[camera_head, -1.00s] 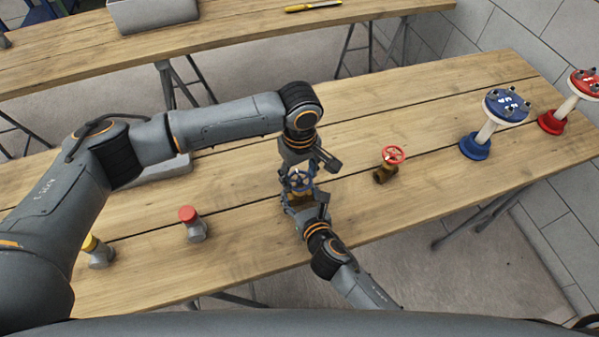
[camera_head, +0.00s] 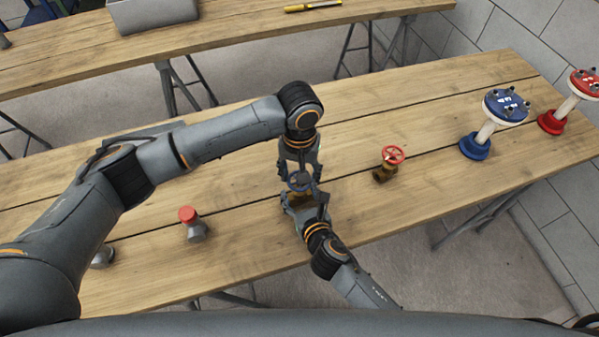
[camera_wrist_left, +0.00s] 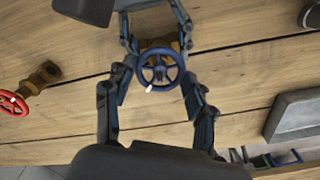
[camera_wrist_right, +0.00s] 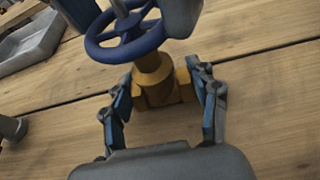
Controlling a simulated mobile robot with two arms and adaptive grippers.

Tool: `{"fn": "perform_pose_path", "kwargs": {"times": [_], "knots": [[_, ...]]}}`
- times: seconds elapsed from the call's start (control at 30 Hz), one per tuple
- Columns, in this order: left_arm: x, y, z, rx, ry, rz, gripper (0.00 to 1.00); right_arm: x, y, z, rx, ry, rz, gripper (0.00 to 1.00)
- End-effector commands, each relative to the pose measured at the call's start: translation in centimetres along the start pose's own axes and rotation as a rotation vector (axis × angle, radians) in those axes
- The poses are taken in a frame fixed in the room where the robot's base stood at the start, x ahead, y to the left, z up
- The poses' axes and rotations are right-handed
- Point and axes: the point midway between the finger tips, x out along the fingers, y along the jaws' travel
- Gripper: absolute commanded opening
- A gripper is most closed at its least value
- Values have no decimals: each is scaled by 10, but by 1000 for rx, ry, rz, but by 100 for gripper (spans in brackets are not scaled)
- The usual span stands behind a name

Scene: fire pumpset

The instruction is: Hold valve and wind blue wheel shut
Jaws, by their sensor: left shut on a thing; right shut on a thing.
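The blue wheel (camera_wrist_left: 158,70) sits on top of a brass valve (camera_wrist_right: 153,85) that stands upright on the near table. My left gripper (camera_head: 299,178) reaches down from above and is shut on the blue wheel, one finger at each side of the rim in the left wrist view. My right gripper (camera_head: 304,205) comes from the near side, low down, and is shut on the brass valve body below the wheel. In the head view the grippers hide most of the valve. The wheel also shows in the right wrist view (camera_wrist_right: 125,42).
A brass valve with a red wheel (camera_head: 391,157) stands to the right. A red-capped fitting (camera_head: 192,223) stands to the left. Blue (camera_head: 505,106) and red (camera_head: 585,85) flanged posts stand at the far right.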

Motion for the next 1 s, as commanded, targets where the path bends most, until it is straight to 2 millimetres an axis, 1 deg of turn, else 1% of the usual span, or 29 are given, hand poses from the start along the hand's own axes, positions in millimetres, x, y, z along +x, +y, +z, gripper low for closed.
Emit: {"fn": "perform_pose_path", "kwargs": {"times": [1.0], "knots": [[1,0,0,964,-2,-1,24,0,0,-2,1,3,1,7]]}}
